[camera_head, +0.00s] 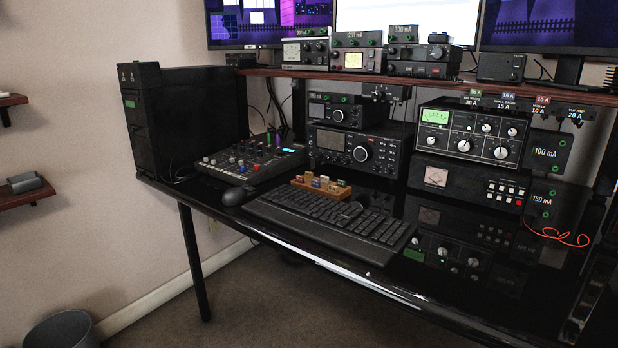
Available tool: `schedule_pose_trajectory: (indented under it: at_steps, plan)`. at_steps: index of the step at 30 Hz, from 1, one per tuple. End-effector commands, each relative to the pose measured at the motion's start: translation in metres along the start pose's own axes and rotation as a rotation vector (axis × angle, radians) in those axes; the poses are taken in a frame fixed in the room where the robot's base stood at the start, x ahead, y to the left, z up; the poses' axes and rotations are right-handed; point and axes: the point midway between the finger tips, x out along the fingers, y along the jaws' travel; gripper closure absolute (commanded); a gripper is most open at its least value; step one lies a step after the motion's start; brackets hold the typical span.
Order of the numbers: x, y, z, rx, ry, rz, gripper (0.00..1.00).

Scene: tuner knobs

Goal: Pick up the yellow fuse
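My gripper is not in view.
A black keyboard (315,220) lies in front of the block, with a mouse (236,196) to its left. A mixer (250,160) and radios (360,150) stand behind. More radio units (470,135) stand to the right, under a shelf (420,82). A red cable (560,237) lies at right.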

Motion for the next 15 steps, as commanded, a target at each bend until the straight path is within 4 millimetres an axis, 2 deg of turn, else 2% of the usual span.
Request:
schedule_pose_trajectory:
  at_steps: [1, 5, 15]
  plan:
    - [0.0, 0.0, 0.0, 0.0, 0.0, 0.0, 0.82]
    - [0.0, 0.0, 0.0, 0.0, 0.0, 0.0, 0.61]
    - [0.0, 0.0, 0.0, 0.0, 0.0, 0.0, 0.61]
